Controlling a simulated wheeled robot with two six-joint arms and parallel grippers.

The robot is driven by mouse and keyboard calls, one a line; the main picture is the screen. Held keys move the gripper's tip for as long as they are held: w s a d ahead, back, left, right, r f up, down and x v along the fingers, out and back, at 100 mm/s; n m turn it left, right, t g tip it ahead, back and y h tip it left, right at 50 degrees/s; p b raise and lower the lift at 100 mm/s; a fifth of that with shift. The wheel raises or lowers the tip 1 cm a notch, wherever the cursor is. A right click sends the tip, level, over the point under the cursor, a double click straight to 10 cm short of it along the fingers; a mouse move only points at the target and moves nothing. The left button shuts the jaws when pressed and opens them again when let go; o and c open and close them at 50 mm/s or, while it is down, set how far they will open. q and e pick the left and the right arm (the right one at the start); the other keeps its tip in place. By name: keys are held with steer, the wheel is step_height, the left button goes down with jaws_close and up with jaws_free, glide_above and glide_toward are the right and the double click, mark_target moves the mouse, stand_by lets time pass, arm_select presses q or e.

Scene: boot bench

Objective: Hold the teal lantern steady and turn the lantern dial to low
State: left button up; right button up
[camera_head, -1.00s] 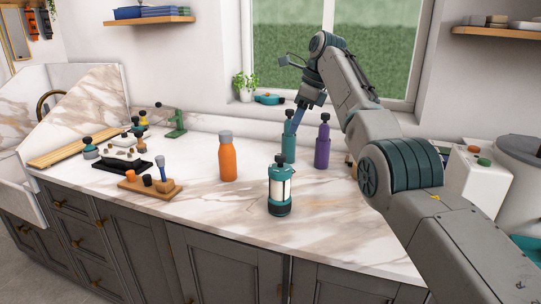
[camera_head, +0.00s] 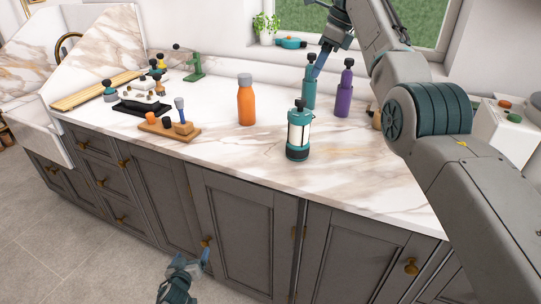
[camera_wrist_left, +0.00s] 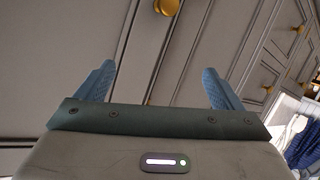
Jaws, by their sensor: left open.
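The teal lantern (camera_head: 299,132) stands upright on the marble counter near its front edge. It has a pale middle, a teal base and a dark knob on top. I cannot make out its dial setting. My left gripper (camera_head: 196,264) is low in front of the cabinet doors, below the counter and apart from the lantern. The left wrist view shows its two blue fingers (camera_wrist_left: 158,82) spread with nothing between them. My right gripper (camera_head: 319,64) is above the back of the counter, close to a teal bottle (camera_head: 309,92). I cannot tell whether it touches the bottle.
An orange bottle (camera_head: 246,104) stands left of the lantern and a purple bottle (camera_head: 344,94) behind it to the right. A wooden block with small items (camera_head: 170,130) lies further left. Brass knobs (camera_head: 411,267) stick out of the cabinet fronts.

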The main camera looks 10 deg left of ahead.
mark_target(292, 122)
arm_select(q)
steer(key=w+d+r+t+h, duration=0.2)
steer(key=w+r+t, duration=0.15)
steer(key=r, duration=0.95)
steer(key=w+d+r+t+h, duration=0.2)
steer(key=w+r, duration=0.2)
steer(key=r, duration=0.8)
steer(key=w+d+r+t+h, duration=0.1)
steer(key=w+r+t, duration=0.15)
steer(key=r, duration=1.05)
steer(key=d+r+m+g+h, duration=0.2)
steer(key=d+m+g+h, duration=0.15)
steer(key=d, duration=0.35)
steer(key=w+d+r+m+g+h, duration=0.1)
steer(key=d+r+m+g+h, duration=0.15)
steer(key=d+m, duration=0.35)
steer(key=d+r+m+g+h, duration=0.2)
steer(key=d+r+m, duration=0.1)
steer(key=d, duration=0.6)
steer(key=shift+n, duration=0.25)
steer(key=x, duration=1)
steer(key=shift+w+f, duration=0.3)
steer(key=shift+f, duration=0.05)
steer(key=shift+a, duration=0.1)
